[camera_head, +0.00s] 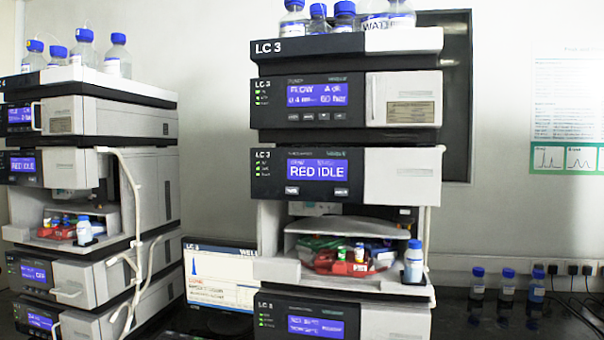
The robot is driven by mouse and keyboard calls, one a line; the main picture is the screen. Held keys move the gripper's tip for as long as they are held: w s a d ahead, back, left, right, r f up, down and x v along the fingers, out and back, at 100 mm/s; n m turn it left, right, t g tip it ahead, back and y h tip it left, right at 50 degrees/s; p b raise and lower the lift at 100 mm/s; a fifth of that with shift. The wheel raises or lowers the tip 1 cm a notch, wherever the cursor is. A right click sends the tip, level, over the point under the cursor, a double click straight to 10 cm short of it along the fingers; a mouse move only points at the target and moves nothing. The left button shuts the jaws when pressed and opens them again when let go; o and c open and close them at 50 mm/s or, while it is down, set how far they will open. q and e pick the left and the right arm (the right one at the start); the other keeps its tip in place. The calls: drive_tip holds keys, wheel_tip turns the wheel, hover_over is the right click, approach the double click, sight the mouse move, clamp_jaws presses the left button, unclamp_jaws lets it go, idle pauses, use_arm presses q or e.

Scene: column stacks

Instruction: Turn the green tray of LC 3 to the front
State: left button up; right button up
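The LC 3 stack (347,178) stands right of centre in the head view. Its sampler display (318,168) reads "RED IDLE". Below it is an open bay (345,222) with a round carousel of coloured trays. The red tray (340,267) is at the front and holds small vials. The green tray (318,242) is behind it to the left, partly hidden. A blue tray (380,247) is behind to the right. Neither of my grippers is in view.
A blue-capped bottle (413,262) stands at the bay's right front edge. Several bottles (345,15) stand on top. Another stack (90,190) is at the left, with a monitor (218,275) between. More bottles (507,285) stand on the dark bench at the right.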

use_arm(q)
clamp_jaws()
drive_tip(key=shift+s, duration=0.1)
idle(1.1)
